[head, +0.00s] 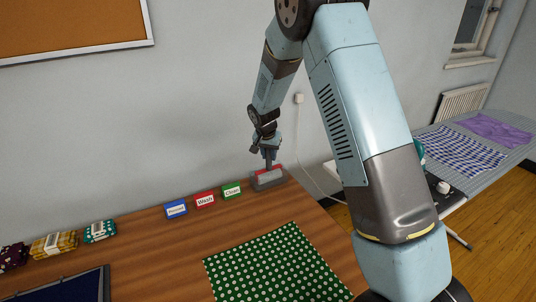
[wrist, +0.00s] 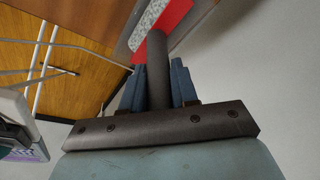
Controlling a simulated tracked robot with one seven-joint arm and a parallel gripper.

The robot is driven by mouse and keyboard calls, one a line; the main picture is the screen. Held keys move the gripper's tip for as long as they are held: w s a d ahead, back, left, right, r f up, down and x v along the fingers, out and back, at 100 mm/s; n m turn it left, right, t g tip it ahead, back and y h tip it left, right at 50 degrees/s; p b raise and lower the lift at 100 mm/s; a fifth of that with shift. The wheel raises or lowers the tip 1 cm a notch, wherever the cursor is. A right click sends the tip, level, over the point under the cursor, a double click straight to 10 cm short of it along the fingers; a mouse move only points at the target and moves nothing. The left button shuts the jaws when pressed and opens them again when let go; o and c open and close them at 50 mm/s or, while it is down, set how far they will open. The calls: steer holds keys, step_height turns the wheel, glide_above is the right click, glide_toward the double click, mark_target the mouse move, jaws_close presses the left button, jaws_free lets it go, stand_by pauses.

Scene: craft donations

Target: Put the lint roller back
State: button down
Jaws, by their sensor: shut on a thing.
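My gripper (head: 269,157) is at the back right of the wooden table, pointing down. In the wrist view its blue fingers (wrist: 158,82) are shut on the dark upright handle of the lint roller (wrist: 157,58). A red part and a speckled grey strip show at the handle's far end. In the head view the lint roller's red part (head: 268,172) sits at the top of a low grey holder (head: 270,183). I cannot tell whether it rests fully in the holder or is slightly above it.
Blue, red "Wash" (head: 205,199) and green (head: 231,190) signs stand left of the holder. A green dotted cloth (head: 272,264) lies in front. Folded fabrics (head: 54,244) and a dark blue tray (head: 62,289) are at left. An ironing board (head: 480,150) stands right.

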steer(key=shift+f, duration=0.25)
steer(key=c, duration=0.9)
jaws_free()
steer(key=shift+o, duration=0.2)
